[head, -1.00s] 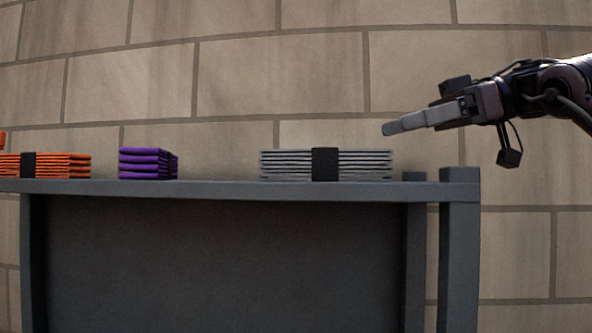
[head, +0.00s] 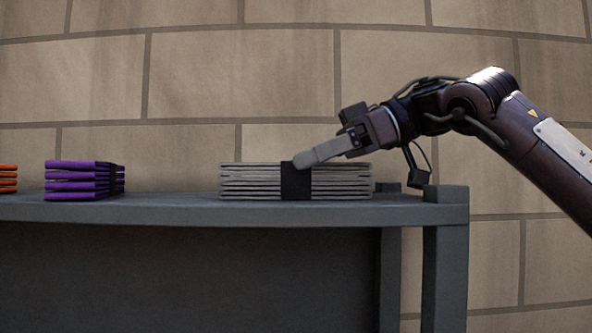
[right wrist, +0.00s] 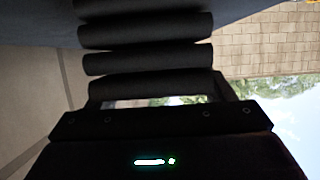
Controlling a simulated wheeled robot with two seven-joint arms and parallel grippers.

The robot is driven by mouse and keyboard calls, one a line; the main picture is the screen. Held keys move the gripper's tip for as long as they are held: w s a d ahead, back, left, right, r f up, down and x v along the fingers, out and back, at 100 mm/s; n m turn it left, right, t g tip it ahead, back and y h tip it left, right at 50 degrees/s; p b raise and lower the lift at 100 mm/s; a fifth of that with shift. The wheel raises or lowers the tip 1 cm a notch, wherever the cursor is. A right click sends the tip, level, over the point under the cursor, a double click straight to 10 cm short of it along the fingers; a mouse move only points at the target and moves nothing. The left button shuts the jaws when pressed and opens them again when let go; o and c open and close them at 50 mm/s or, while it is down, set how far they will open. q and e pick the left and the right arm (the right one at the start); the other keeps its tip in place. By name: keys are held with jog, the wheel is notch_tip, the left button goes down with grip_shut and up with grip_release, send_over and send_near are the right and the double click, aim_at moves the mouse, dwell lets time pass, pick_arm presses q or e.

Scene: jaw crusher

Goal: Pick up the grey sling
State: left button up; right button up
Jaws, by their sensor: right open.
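The grey sling (head: 250,182) is a flat folded stack with a black band (head: 296,182) around its middle, lying on the grey shelf top near its right end. My right gripper (head: 302,159) reaches in from the right, fingers pointing left and slightly down. Its tips overlap the top of the black band in the head view; whether they touch it I cannot tell. It is open. In the right wrist view, dark layered folds (right wrist: 150,60) fill the space in front of the gripper body; they appear to be the sling in shade. My left gripper is not in view.
A purple folded sling (head: 80,181) lies on the shelf (head: 180,212) to the left, with a gap between. An orange one (head: 8,178) shows at the left edge. A shelf post (head: 447,255) stands at the right end, below my arm. A block wall is behind.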

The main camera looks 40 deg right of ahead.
jog(key=shift+w+a+f, duration=0.25)
jog(key=shift+w+a, duration=0.15)
jog(key=shift+w, duration=0.05)
jog(key=shift+s, duration=0.15)
jog(key=c, duration=0.5)
jog(key=shift+d+r, duration=0.1)
jog(key=c, duration=0.9)
